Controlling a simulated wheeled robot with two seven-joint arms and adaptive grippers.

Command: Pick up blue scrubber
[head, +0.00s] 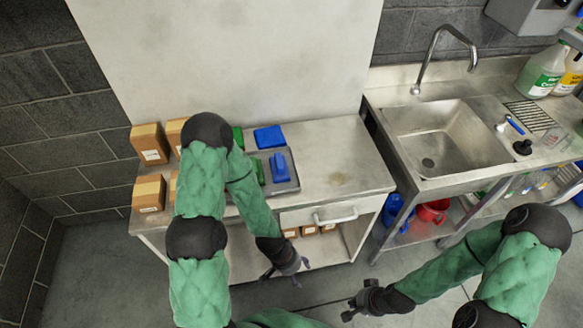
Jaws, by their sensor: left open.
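A blue block-like scrubber (280,167) lies on a grey tray (291,186) on the steel table. A flat blue pad (269,137) lies behind the tray; I cannot tell its exact kind. My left gripper (288,278) is open and empty, low in front of the table's drawer, well short of the scrubber. My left arm hides part of the table and the left part of the tray. My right gripper (348,309) is low at the bottom middle, away from the table; its jaws are too small to read.
Brown boxes (149,143) stand at the table's left end. Green items (259,172) show partly beside my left arm. The table's right end (340,160) is clear. A sink (445,140) with a tall faucet (440,50) stands to the right.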

